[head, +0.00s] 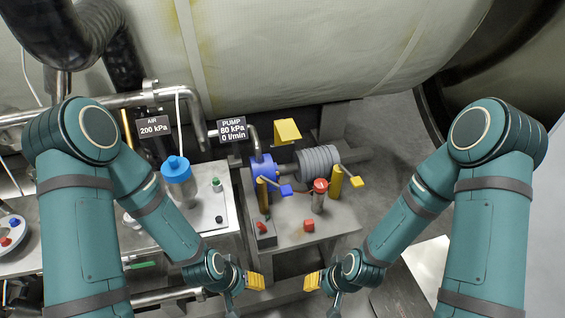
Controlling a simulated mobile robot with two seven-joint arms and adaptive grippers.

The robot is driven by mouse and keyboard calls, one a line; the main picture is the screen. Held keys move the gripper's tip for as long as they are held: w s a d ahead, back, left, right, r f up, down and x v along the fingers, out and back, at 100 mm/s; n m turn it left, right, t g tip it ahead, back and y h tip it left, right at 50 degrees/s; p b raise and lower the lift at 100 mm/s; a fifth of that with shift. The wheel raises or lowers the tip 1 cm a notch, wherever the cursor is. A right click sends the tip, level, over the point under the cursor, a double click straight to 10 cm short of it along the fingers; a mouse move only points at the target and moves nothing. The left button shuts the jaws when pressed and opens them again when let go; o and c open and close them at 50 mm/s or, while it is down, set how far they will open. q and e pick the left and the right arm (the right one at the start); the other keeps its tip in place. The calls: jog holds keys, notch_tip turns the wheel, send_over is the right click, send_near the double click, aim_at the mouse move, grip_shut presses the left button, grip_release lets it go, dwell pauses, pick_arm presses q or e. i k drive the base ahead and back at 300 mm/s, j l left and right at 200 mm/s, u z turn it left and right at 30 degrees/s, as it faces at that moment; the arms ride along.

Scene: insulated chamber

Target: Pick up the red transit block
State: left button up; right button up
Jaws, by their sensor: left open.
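The red transit block (309,225), a small red cube, sits on the grey metal bench (285,240) near its front edge, in the middle of the head view. My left gripper (255,281) has yellow fingertips and is open. It is in front of the bench, lower and to the left of the block, apart from it. My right gripper (313,282) also has yellow fingertips and is in front of the bench, below the block in the picture. Its finger gap does not show clearly. Neither gripper touches the block.
Behind the block stand a red-capped cylinder (319,198), a blue pump (262,168) with a ribbed grey body (318,162), and yellow posts with levers. A grey box with a red switch (263,228) is to the left. A blue-topped bottle (177,178) stands on the left bench.

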aim_at(308, 225)
jog(key=z, duration=1.8)
jog(key=j+z, duration=0.15)
jog(key=j, duration=0.6)
